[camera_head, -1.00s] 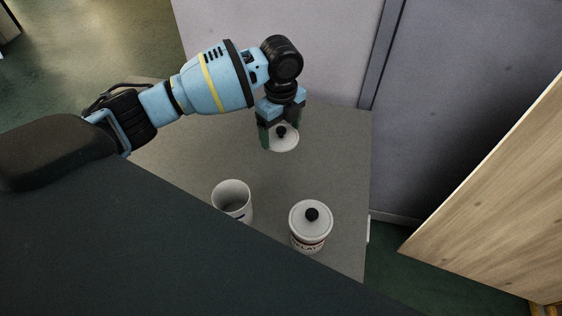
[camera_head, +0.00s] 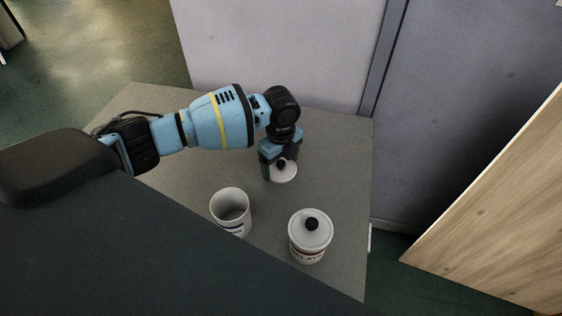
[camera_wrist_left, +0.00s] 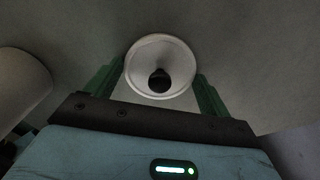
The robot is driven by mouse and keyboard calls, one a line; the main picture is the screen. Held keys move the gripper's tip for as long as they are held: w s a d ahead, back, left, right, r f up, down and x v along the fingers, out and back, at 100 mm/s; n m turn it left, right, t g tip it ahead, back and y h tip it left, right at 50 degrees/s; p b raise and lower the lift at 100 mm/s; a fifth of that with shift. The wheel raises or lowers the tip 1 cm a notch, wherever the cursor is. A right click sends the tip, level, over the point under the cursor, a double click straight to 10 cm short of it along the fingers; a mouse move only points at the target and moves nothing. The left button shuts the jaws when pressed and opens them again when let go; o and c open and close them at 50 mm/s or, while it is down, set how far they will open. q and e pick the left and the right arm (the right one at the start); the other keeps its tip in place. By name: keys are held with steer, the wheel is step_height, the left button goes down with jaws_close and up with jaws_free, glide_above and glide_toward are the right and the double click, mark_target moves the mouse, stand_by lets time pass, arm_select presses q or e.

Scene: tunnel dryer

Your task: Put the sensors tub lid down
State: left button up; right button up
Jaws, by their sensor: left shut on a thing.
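The sensors tub lid (camera_head: 285,174) is a round white disc with a black knob. My left gripper (camera_head: 280,168) points down and is shut on it, over the far part of the grey table. In the left wrist view the lid (camera_wrist_left: 160,50) sits between the two green fingers. It is low, but I cannot tell whether it touches the table. An open white tub (camera_head: 231,210) with a blue stripe stands in front of the gripper, its label mostly hidden. My right gripper is not in view.
A lidded white tub (camera_head: 310,236), its lettering partly readable as "ELAY", stands at the near right of the grey table (camera_head: 335,160). A pale panel (camera_head: 280,50) rises behind the table. Table around the held lid is clear.

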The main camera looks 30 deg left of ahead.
mark_target(280, 163)
arm_select(q)
steer(key=shift+f, duration=0.1)
steer(key=o, duration=0.9)
step_height(280, 163, up, 12)
steer(key=shift+r+p, duration=0.1)
steer(key=shift+p, duration=0.4)
stand_by(0.3)
